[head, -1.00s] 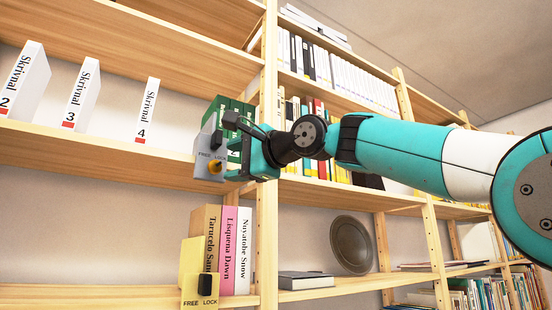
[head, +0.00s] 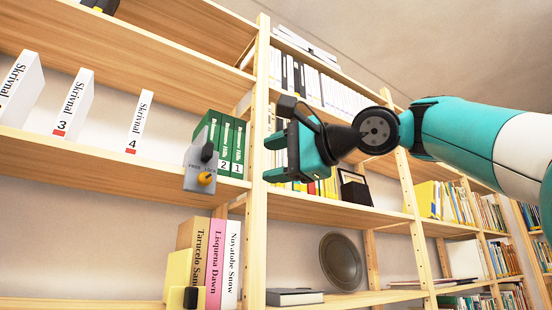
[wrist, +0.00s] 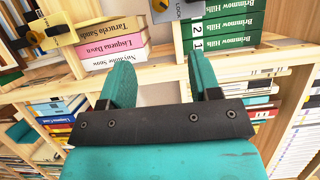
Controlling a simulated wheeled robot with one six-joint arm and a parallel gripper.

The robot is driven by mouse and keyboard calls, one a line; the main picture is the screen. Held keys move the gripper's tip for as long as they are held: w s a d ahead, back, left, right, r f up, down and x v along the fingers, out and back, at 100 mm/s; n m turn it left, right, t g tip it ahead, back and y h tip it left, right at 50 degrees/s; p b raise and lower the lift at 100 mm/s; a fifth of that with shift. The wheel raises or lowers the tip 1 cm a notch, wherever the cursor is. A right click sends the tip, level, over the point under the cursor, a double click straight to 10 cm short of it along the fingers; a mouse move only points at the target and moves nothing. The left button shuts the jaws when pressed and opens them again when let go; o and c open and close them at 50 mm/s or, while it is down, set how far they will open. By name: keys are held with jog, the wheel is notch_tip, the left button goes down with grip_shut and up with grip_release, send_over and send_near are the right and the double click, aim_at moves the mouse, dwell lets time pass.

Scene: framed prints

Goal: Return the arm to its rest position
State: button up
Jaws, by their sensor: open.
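My gripper (head: 272,157) is open and empty in the head view, in front of the wooden upright (head: 258,180) between two shelf bays. My teal arm (head: 470,135) reaches in from the right. In the wrist view my gripper's two teal fingers (wrist: 164,82) stand apart with nothing between them. The gripper is apart from both.
White Skrivnal volumes (head: 72,105) stand on the same shelf at left. A round dark plate (head: 340,261) and a dark book (head: 294,297) are on the lower right shelf.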

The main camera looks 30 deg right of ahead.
dwell(0.4)
jog(key=w+a+f+n+g, duration=0.1)
jog(key=a+f+n+g, duration=0.2)
jog(key=f, duration=0.7)
jog(key=a+f+n+g, duration=0.3)
jog(key=f+n, duration=0.1)
jog(key=f, duration=0.6)
jog(key=w+a+f+n+g, duration=0.1)
jog(key=a+f+n+g, duration=0.2)
jog(key=f, duration=0.8)
jog(key=s+a+f+n+g+h, duration=0.1)
jog(key=s+f+n+g, duration=0.2)
jog(key=s+f+n, duration=0.2)
jog(key=s+a+f+n+g+h+b, duration=0.1)
jog(key=s+f+n+g, duration=0.3)
jog(key=s+f, duration=0.7)
notch_tip(320, 180, down, 5)
jog(key=shift+s+a+r+n+g+h, duration=0.15)
jog(key=shift+s+n+g+h, duration=0.2)
jog(key=shift+n, duration=0.45)
